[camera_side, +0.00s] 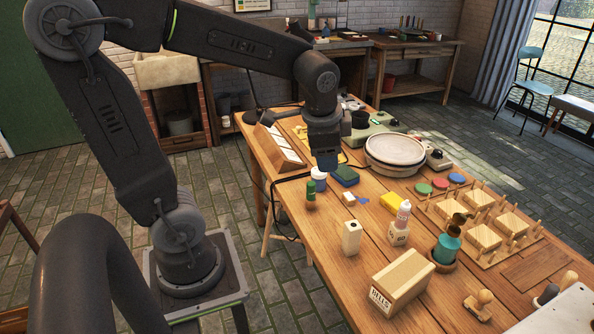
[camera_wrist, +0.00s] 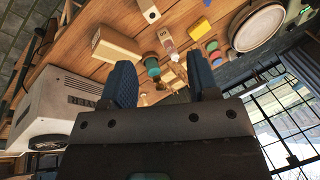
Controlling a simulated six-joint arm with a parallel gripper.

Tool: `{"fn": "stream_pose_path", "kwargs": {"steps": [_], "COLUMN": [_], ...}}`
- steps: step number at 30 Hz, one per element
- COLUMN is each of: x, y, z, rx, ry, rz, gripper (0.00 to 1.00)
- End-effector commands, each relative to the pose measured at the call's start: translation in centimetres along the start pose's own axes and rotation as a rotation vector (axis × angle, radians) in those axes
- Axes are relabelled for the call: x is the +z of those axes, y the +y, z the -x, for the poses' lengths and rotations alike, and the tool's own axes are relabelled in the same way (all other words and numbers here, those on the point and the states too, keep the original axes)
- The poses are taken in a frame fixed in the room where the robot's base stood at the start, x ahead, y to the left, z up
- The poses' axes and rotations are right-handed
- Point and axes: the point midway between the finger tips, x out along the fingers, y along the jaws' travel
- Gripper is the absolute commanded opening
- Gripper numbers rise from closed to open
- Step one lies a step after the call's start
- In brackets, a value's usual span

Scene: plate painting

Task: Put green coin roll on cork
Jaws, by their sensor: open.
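A small upright green cylinder (camera_side: 311,194), the likely green coin roll, stands near the table's left edge in the side view. I cannot make it out in the wrist view. A round brown base (camera_side: 444,266), which looks like the cork, lies at the front right under a teal container (camera_side: 447,246). The teal container also shows in the wrist view (camera_wrist: 152,64). My gripper (camera_side: 327,168) is above the table, behind and slightly right of the green cylinder. Its blue fingers stand wide apart with nothing held between them in the wrist view (camera_wrist: 162,82).
A wooden box marked BILLS (camera_side: 401,283), a white block (camera_side: 352,238) and a dropper bottle (camera_side: 400,224) stand in front. A pegged wooden rack (camera_side: 484,225) fills the right.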

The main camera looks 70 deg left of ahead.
Motion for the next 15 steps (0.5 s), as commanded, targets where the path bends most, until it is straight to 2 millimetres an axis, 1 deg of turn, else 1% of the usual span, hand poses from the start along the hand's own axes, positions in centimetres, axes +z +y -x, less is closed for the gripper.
{"fn": "stream_pose_path", "kwargs": {"steps": [1,3,6,10,15], "x": [0.7,1.7,3.1,4.4,5.0], "y": [1.8,3.9,6.3,8.4,9.4], "z": [1.6,3.1,4.5,5.5,5.8], "rx": [0.004,0.025,0.063,0.11,0.138], "ry": [0.057,0.12,0.193,0.254,0.28], "rz": [0.066,0.164,0.283,0.391,0.448], "gripper": [0.55,0.55,0.55,0.55,0.55]}}
